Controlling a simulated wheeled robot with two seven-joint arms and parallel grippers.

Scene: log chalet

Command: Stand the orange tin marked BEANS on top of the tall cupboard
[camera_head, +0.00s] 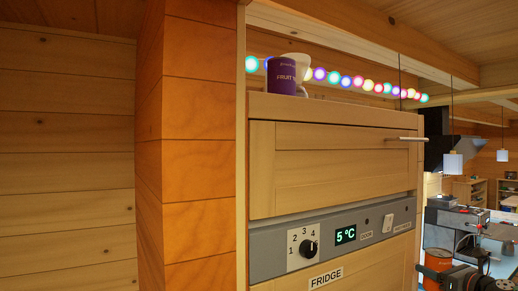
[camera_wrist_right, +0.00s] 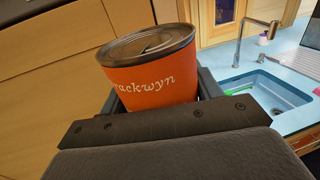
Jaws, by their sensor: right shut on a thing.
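The orange tin (camera_wrist_right: 152,75) is upright to slightly tilted in the right wrist view, with a grey lid and white lettering ending "rackwyn"; the word BEANS does not show. My right gripper (camera_wrist_right: 160,108) is shut on it, a dark finger at each side. In the head view the tin (camera_head: 437,263) and my right gripper (camera_head: 452,274) are at the lower right, well below the cupboard top. The tall cupboard (camera_head: 345,165) is pale wood with a fridge panel in its front. Its top surface is mostly hidden by the low view. My left gripper is not in view.
A bar handle (camera_head: 405,139) sticks out in front. A blue sink (camera_wrist_right: 262,92) with a tap (camera_wrist_right: 258,38) is beyond the gripper.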

